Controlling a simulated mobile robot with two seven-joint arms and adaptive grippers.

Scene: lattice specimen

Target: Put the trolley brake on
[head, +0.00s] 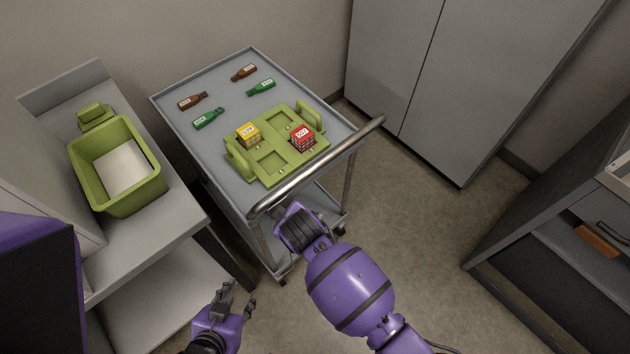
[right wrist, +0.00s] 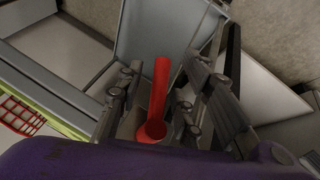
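The grey trolley (head: 226,98) stands in front of me with its push handle (head: 320,168) on the near right side. A red lever (right wrist: 158,95), which looks like the brake lever, shows in the right wrist view and is hidden behind my arm in the head view. My right gripper (right wrist: 161,66) is open, with one finger on each side of the red lever and a gap visible. In the head view it is mostly hidden below the handle. My left gripper (head: 239,293) is open and empty at the bottom left, away from the trolley.
The trolley carries a green carrier (head: 262,177) with a yellow box (head: 248,134) and a red box (head: 303,137), plus several bottles. A counter with a green bin (head: 137,201) stands left, close to the trolley. Grey cabinets stand behind; floor (head: 420,230) is clear on the right.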

